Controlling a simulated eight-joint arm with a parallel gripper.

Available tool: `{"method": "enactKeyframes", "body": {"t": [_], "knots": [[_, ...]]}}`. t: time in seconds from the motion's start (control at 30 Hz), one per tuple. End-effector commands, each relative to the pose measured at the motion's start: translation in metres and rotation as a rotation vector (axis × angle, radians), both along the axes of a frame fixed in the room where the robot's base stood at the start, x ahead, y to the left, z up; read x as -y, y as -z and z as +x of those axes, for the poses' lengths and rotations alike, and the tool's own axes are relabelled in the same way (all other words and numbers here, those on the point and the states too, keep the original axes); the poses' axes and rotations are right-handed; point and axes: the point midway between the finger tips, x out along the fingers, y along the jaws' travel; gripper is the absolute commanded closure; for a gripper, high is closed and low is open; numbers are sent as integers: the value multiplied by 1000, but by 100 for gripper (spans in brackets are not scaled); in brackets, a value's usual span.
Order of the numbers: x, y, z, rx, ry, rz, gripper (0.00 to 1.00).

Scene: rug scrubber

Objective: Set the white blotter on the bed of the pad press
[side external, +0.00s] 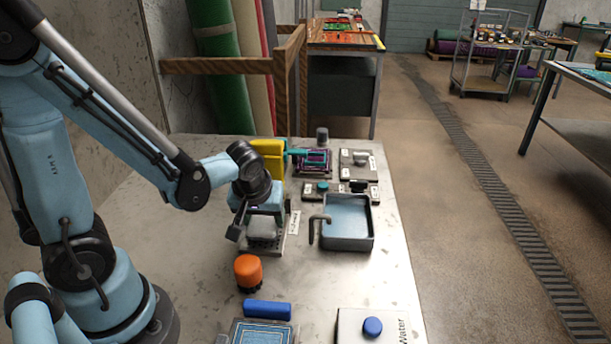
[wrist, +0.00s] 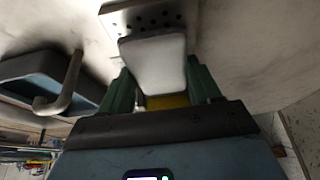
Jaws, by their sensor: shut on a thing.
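The white blotter (wrist: 155,62) is a pale rounded pad between the two green fingers of my gripper (wrist: 160,86) in the wrist view. In the side external view, my gripper (side external: 262,224) is shut on the blotter (side external: 262,229), low over a grey perforated plate (side external: 267,247). The plate's holes (wrist: 152,22) also show past the blotter's far end. I cannot tell whether the blotter touches the plate. A yellow upright device (side external: 270,150) stands behind my gripper and may be the pad press. Its bed is not clearly visible.
An orange knob-topped object (side external: 248,271) and a blue roll (side external: 267,309) are in front. A purple-edged frame (side external: 313,162) is behind. Bare tabletop (side external: 190,235) lies to the left.

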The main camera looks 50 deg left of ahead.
Motion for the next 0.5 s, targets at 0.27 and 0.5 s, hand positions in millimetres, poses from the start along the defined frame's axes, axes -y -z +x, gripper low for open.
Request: {"method": "enactKeyframes", "body": {"t": [0.27, 0.5], "knots": [[0, 1, 0, 0, 0, 0, 64], [0, 5, 0, 0, 0, 0, 64]]}}
